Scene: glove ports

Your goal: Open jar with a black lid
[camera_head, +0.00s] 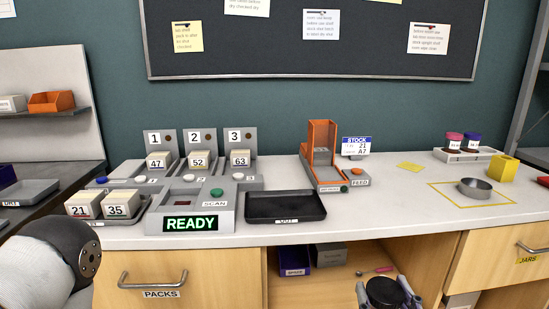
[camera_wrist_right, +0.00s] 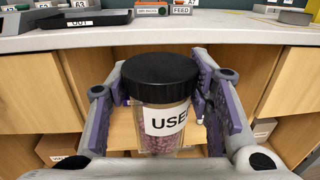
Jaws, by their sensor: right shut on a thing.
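A clear jar with a black lid (camera_wrist_right: 160,78) is upright in the right wrist view, with pinkish-purple grains inside and a white label (camera_wrist_right: 166,118) whose visible letters read "USE". My right gripper (camera_wrist_right: 163,100) has its purple-padded fingers on both sides of the jar and is shut on it. In the head view the black lid (camera_head: 385,291) shows at the bottom edge, between the fingers of my right gripper (camera_head: 388,294), in front of the open shelf under the counter. My left gripper is out of view; only a part of my left arm shows at lower left.
A white tray (camera_head: 452,155) holds two jars with pink and blue lids. A round metal dish (camera_head: 474,188) lies inside a yellow outline, near a yellow block (camera_head: 503,169). A black tray (camera_head: 285,207) and a READY panel (camera_head: 190,223) are on the counter. A JARS drawer (camera_head: 510,252) is at right.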

